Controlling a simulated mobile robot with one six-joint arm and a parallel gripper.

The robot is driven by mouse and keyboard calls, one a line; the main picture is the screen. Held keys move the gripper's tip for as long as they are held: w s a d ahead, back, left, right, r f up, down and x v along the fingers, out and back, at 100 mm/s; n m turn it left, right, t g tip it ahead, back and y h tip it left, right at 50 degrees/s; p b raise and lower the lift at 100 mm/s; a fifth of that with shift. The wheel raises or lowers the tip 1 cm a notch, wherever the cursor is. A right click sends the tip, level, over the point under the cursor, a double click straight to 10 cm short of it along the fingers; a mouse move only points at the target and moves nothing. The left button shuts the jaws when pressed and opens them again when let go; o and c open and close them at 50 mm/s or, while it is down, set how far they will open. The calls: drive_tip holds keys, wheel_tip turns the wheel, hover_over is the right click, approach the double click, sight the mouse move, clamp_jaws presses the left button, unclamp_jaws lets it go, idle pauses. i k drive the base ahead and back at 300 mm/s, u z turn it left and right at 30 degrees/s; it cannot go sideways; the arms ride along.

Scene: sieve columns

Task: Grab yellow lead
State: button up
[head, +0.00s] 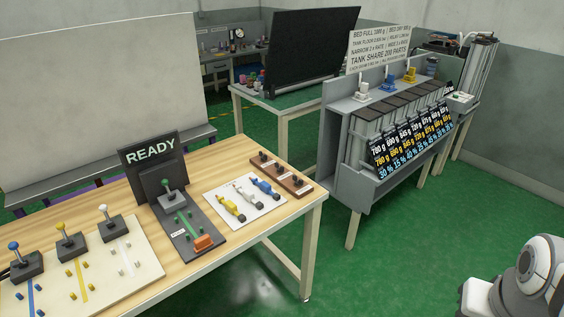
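The yellow lead (230,207) lies on a white board (213,188) near the right end of the wooden table (236,151). It is the leftmost of three short leads there. A white lead (247,195) lies in the middle and a blue lead (265,187) on the right. They lie side by side, apart from each other. My gripper is not in view. A rounded white and grey arm part shows at the lower right, far from the leads.
Left of the leads stand a black READY sign (152,151) and a dark panel with a green lever (169,193). A cream board (135,245) with blue, yellow and white levers is further left. A grey column rack (345,150) stands behind right. Green floor is clear in front.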

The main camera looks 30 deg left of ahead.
sight(230, 206)
drive_tip(key=u, duration=0.7)
drive_tip(key=i, duration=1.15)
drive_tip(key=u, duration=1.25)
drive_tip(key=i, duration=0.5)
drive_tip(key=u, duration=0.2)
drive_tip(key=k, duration=0.85)
drive_tip(key=u, duration=0.15)
drive_tip(key=i, duration=0.85)
drive_tip(key=z, duration=0.05)
